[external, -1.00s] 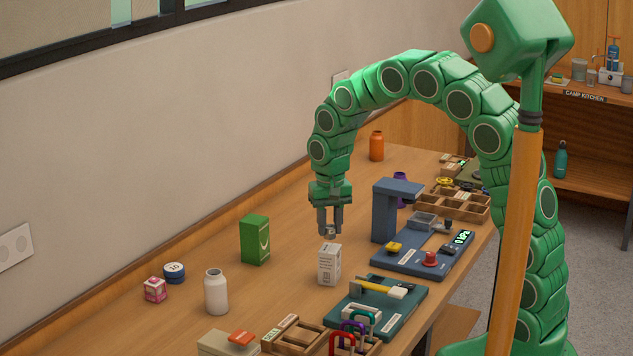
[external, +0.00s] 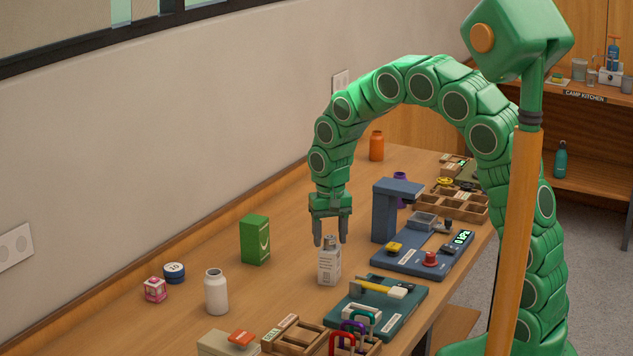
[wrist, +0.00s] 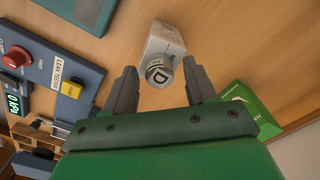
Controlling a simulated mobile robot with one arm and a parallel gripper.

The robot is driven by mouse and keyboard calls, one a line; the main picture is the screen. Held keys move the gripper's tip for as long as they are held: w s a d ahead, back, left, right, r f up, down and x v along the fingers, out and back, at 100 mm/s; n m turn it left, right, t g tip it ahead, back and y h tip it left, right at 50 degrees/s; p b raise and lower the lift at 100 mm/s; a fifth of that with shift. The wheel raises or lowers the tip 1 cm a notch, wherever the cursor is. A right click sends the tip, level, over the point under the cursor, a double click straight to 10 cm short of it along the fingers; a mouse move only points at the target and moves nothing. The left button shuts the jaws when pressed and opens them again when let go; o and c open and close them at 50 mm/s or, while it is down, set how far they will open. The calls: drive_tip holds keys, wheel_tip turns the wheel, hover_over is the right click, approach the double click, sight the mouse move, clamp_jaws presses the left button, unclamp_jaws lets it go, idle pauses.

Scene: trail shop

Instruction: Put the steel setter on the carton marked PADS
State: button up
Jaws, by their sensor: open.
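The steel setter (external: 329,243) is a small grey cylinder. It sits at the top of a white carton (external: 329,270), whose printing is too small to read. In the wrist view the setter (wrist: 159,73) shows a round end with a dark D, and the carton (wrist: 163,40) is behind it. I cannot tell whether the setter stands fully flat. My gripper (external: 330,242) is open, with one finger on each side of the setter and a visible gap to each. The fingers (wrist: 160,68) also show apart in the wrist view.
A green carton (external: 255,240) and a white bottle (external: 216,292) stand to the left. A blue press stand (external: 393,215) and a teal board (external: 385,310) with a yellow-handled hammer are close on the right. Bench between the green and white cartons is clear.

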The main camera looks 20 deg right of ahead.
sight(330, 237)
drive_tip(key=shift+r, duration=0.15)
wheel_tip(330, 237, up, 12)
idle(0.5)
idle(0.3)
